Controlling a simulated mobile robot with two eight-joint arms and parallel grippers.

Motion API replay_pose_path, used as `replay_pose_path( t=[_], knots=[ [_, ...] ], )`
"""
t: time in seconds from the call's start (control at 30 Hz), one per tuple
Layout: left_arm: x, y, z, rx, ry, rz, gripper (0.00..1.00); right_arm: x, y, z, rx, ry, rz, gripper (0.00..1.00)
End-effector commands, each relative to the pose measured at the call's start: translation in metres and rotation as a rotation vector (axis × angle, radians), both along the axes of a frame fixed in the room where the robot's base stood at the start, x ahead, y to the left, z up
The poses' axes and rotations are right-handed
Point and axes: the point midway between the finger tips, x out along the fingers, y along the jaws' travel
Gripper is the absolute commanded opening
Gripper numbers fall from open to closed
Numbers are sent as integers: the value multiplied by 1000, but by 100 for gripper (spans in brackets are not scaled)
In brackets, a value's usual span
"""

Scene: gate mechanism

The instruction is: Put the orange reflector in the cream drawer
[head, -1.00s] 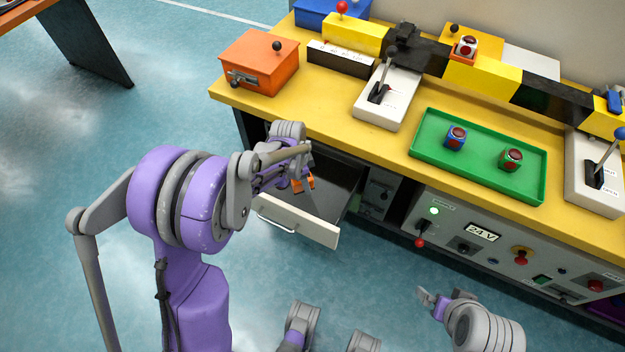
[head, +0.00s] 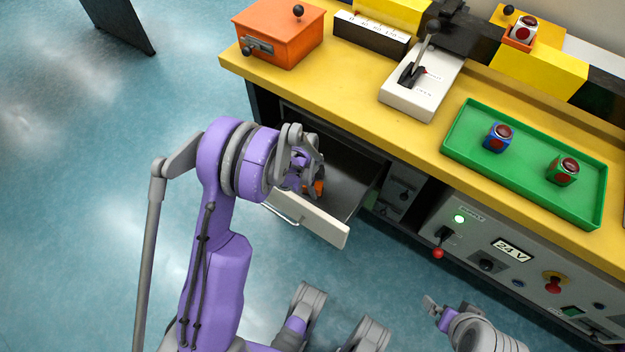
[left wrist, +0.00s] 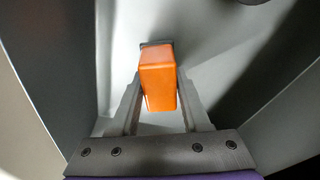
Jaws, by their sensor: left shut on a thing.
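The orange reflector (left wrist: 158,75) is between the two fingers of my left gripper (left wrist: 160,100), which is shut on it. In the head view the orange reflector (head: 318,187) shows as a small orange patch beside my left gripper (head: 312,182), at the open cream drawer. The cream drawer (head: 310,221) is pulled out below the yellow worktop, and its pale front and handle face the floor side. In the left wrist view pale and dark drawer surfaces surround the reflector; I cannot tell whether it touches the bottom. My right gripper (head: 432,308) is low, away from the drawer; its jaws are unclear.
The yellow worktop (head: 400,135) overhangs the back of the drawer. On it stand an orange box (head: 278,35), a white lever unit (head: 420,85) and a green tray (head: 520,180) with two button cubes. A panel with a red-knobbed lever (head: 438,252) is right of the drawer.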

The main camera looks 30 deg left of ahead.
Motion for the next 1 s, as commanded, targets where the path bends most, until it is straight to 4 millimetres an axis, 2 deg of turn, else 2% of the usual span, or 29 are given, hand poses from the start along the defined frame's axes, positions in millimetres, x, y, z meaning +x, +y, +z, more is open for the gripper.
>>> replay_pose_path(
  t=[0.17,0.4,0.5,0.9,0.93,1.0],
  knots=[
    [4,4,-6,0,0,1,0,0,0,-2,0,1,0,100],
    [31,31,-6,1,1,3,0,1,0,-8,0,3,0,100],
    [29,28,-18,0,0,1,0,2,0,-13,0,4,0,100],
    [28,28,-23,0,0,1,0,2,0,-17,0,6,0,100],
    [28,28,-23,0,0,1,48,2,0,-18,0,6,0,100],
    [28,28,-22,0,0,1,61,2,0,-17,0,5,0,100]
  ],
)
